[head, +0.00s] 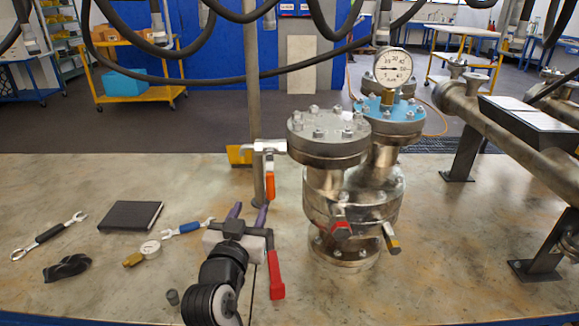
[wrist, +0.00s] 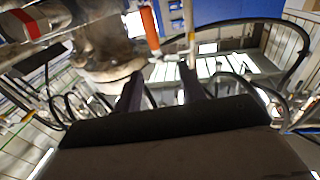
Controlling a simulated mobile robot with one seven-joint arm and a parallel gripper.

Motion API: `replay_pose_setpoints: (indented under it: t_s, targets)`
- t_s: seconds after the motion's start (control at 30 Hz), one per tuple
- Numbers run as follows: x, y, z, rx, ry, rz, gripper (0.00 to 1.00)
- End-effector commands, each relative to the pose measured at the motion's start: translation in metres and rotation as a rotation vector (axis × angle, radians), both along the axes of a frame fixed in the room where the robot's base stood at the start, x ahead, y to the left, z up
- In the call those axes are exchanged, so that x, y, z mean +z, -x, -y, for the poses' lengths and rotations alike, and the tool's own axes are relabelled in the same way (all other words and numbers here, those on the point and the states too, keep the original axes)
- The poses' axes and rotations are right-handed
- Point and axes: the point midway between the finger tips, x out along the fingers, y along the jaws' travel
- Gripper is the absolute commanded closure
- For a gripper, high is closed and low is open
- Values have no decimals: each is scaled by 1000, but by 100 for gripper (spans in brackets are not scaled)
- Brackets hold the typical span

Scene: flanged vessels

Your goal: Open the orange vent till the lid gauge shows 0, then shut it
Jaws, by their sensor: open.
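The orange vent handle (head: 270,187) hangs down from a small silver valve on the left of the near vessel's lid (head: 328,130), crosswise to its short horizontal pipe. In the wrist view the orange handle (wrist: 149,28) is just beyond my fingertips, above the gap between them. My gripper (head: 247,211) is open and empty, below and left of the handle, with its fingers pointing away from me. Its two dark fingers show apart in the wrist view (wrist: 160,74). The round white lid gauge (head: 392,68) stands above the blue lid (head: 388,105); its reading is too small to tell surely.
A red lever (head: 275,275) shows just right of my gripper. A red-ended handle (head: 341,230) and another handle (head: 391,238) stick out of the vessel's lower body. A thin upright post (head: 254,100) stands behind the vent. Wrenches, a black notebook (head: 130,216) and a loose gauge (head: 150,248) lie left.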

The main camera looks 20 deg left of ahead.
Motion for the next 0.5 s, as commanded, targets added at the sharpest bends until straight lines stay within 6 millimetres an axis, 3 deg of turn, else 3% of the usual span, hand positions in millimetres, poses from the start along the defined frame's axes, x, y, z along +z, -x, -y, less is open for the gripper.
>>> replay_pose_setpoints:
  t_s: [0.27,0.5]
  targets:
    - [-5,-23,5,-30,4,-26,60]
    - [-4,-74,1,-29,4,-26,60]
